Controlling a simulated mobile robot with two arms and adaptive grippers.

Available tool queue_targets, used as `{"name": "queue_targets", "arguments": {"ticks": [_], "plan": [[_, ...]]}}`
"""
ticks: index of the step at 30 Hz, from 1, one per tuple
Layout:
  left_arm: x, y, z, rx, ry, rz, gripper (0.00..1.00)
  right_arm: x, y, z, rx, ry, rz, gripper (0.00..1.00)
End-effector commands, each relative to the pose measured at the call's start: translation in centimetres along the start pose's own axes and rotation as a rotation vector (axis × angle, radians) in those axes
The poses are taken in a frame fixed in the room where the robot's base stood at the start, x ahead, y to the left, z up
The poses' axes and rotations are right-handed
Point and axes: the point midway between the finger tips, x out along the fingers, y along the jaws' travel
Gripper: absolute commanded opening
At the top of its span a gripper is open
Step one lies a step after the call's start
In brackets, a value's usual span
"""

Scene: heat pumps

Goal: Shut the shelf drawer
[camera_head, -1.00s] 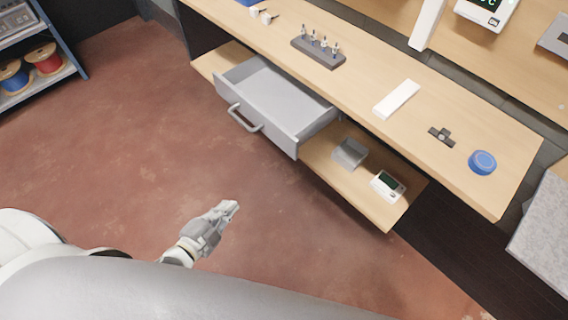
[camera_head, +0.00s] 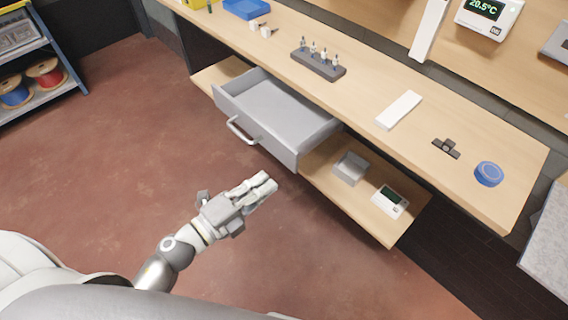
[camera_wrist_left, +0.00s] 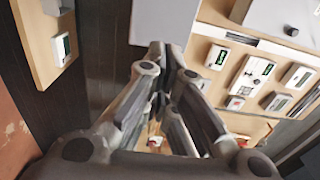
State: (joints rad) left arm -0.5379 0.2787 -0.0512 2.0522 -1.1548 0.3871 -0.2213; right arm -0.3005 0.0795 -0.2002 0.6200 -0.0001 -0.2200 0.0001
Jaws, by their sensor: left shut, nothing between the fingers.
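The grey shelf drawer (camera_head: 270,122) stands pulled out from under the wooden worktop in the head view, and it looks empty. Its light handle (camera_head: 240,131) is on the front panel, facing the floor side. My left gripper (camera_head: 266,185) is shut and empty, in front of the drawer and below its near right corner, apart from it in the picture. In the left wrist view the shut fingers (camera_wrist_left: 165,62) point up the picture; a pale grey panel above them cannot be surely identified. My right gripper is not in view.
The worktop (camera_head: 360,98) carries a dark rack (camera_head: 318,66), a white bar (camera_head: 400,110) and a blue round item (camera_head: 488,173). The lower shelf (camera_head: 328,190) holds a grey box (camera_head: 350,168) and a white device (camera_head: 389,201). Red floor (camera_head: 120,150) lies clear to the left.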

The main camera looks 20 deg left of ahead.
Motion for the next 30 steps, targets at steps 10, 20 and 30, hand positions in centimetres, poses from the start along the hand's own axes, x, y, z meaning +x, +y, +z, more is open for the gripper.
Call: {"name": "queue_targets", "arguments": {"ticks": [10, 20, 30], "plan": [[5.6, -0.1, 0.1, -0.002, -0.002, -0.001, 0.00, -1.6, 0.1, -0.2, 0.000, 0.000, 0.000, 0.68], [6.8, 0.1, 0.0, -0.002, -0.001, 0.001, 0.00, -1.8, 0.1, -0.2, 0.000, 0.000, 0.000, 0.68], [7.4, -0.1, 0.0, -0.001, 0.000, 0.000, 0.00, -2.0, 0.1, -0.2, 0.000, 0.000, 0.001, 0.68]]}}
